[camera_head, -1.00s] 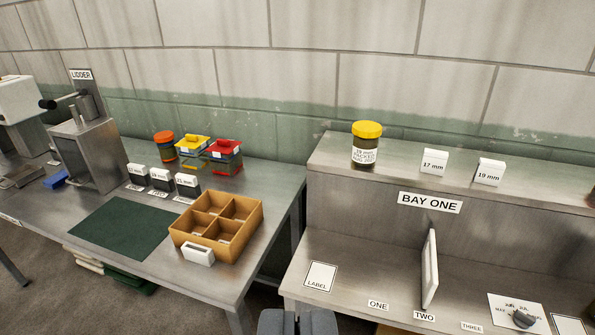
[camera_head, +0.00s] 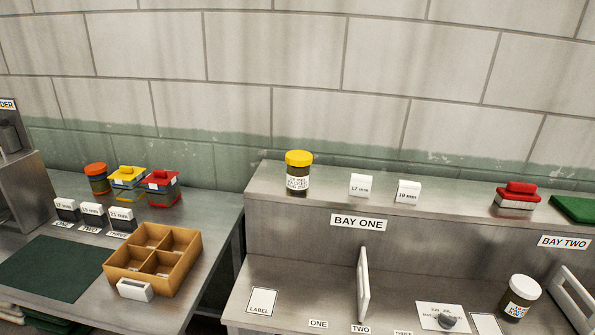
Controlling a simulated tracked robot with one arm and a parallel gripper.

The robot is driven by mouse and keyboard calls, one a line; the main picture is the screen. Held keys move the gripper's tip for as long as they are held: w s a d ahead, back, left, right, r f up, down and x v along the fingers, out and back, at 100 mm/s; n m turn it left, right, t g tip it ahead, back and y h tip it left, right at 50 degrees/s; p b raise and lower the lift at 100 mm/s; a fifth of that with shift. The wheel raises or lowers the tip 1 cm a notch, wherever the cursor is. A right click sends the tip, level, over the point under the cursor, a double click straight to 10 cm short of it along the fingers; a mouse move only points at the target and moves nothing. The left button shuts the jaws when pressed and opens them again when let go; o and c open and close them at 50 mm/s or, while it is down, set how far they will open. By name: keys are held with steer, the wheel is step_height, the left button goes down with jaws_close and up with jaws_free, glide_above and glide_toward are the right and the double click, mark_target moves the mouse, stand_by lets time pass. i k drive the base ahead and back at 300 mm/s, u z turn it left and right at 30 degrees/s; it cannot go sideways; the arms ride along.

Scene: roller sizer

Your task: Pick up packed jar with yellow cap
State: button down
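The packed jar with the yellow cap (camera_head: 298,180) stands upright on the raised back shelf of bay one, near the shelf's left end. It is dark with a white printed label facing me. Nothing touches it, and it is fully visible. My gripper is not in view, so its opening and its distance from the jar do not show.
An upright white divider (camera_head: 363,285) rises from the lower bench. A white-capped jar (camera_head: 519,298) stands at right. A cardboard divided box (camera_head: 188,262) sits on the left table.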

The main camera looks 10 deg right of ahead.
mark_target(299, 162)
steer(key=k, duration=0.65)
steer(key=u, duration=0.2)
steer(key=i, duration=2.3)
steer(key=z, duration=0.85)
